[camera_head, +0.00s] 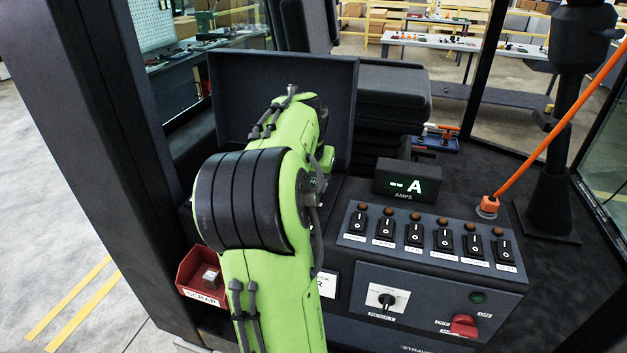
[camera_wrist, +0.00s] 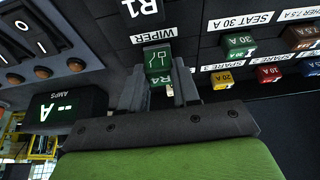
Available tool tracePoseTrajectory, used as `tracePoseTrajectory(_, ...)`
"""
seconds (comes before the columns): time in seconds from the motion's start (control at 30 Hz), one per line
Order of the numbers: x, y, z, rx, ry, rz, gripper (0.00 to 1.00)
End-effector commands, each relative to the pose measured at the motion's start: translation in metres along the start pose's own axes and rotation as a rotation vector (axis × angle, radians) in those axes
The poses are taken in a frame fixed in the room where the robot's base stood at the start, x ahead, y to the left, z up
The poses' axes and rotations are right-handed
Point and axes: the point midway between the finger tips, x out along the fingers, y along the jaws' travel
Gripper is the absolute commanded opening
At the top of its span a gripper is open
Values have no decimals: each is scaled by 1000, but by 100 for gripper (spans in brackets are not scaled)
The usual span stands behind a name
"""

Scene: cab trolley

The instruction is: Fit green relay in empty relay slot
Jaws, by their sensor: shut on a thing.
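The green relay (camera_wrist: 157,58), with a white symbol on its face, is between the two fingers of my gripper (camera_wrist: 160,88) in the wrist view, and the gripper is shut on it. The relay is at the dark fuse panel (camera_wrist: 195,48), right by the WIPER label (camera_wrist: 151,38). I cannot tell whether the relay is seated in a slot or just in front of it; the slot itself is hidden behind the relay and fingers. In the head view my arm hides the relay, the gripper tips and most of the panel below the raised black lid (camera_head: 340,90).
Green (camera_wrist: 238,42), yellow (camera_wrist: 222,80) and red (camera_wrist: 270,74) fuses sit close to the right finger in the wrist view. A switch console (camera_head: 430,240) and AMPS display (camera_head: 407,180) stand right of my arm. A red scrap bin (camera_head: 200,290) holds a small part.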

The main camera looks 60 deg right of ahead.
Motion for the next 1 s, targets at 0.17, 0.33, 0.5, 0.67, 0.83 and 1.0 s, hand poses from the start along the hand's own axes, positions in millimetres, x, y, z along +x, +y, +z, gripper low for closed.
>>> tracePoseTrajectory(0.17, 2, 0, 1, 0, 0, 0, 1)
tracePoseTrajectory(0.33, 4, 0, 2, 0, 0, 0, 1)
tracePoseTrajectory(0.5, 5, 0, 2, 0, 0, 0, 1)
tracePoseTrajectory(0.67, 7, 0, 3, 0, 0, 0, 1)
tracePoseTrajectory(0.83, 8, 0, 3, 0, 0, 0, 1)
tracePoseTrajectory(1.0, 8, 0, 3, 0, 0, 0, 1)
